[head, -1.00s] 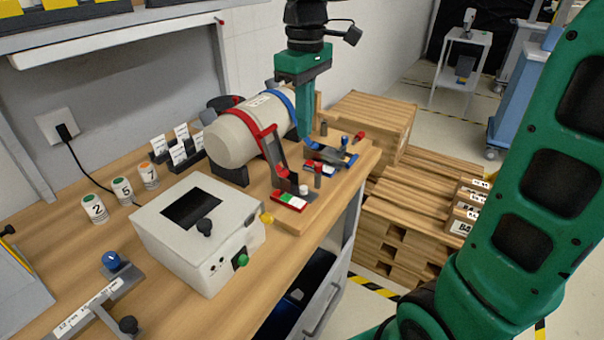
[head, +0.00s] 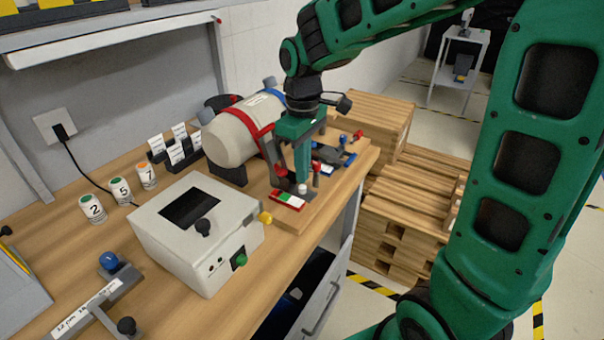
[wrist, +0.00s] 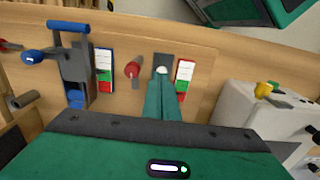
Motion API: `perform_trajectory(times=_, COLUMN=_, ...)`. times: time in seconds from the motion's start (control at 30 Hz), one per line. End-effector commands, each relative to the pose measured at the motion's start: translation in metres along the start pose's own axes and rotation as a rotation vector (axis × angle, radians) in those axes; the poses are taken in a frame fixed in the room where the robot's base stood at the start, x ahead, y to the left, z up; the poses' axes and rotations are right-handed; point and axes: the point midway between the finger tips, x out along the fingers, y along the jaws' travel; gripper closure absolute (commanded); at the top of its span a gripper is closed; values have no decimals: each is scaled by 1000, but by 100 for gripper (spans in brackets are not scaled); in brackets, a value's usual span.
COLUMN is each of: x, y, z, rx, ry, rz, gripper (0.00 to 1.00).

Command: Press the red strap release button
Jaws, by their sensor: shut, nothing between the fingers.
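The red strap (head: 250,122) runs over a pale cylinder (head: 231,138) on the bench. Its dark latch arm (head: 274,156) comes down to a red-framed card (head: 288,200) with green and white fields; the card also shows in the wrist view (wrist: 185,76). A pale round button cap (wrist: 161,70) sits on a dark plate beside this card. My gripper (head: 302,182) is shut and empty, pointing down, its tips (wrist: 162,77) at the cap and partly covering it. I cannot tell whether they touch or whether the cap is pressed.
A red-topped post (wrist: 132,69) stands close beside my fingers. The blue latch (wrist: 75,62) and its blue-framed card (wrist: 104,70) are beyond it. A grey-white box (head: 196,232) stands at the front left. Wooden pallets (head: 410,220) are to the right.

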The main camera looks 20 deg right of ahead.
Motion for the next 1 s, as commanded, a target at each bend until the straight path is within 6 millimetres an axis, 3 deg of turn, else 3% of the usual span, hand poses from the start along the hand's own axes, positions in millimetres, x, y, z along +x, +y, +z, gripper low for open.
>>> perform_trajectory(times=0.2, x=14, y=0, z=0, rx=0, ry=1, rz=1, gripper=100)
perform_trajectory(times=0.57, x=16, y=0, z=0, rx=0, ry=1, rz=0, gripper=100)
perform_trajectory(times=0.8, x=38, y=0, z=0, rx=0, ry=-4, rz=-2, gripper=100)
perform_trajectory(times=1.0, x=43, y=1, z=-1, rx=-1, ry=-12, rz=-8, gripper=100)
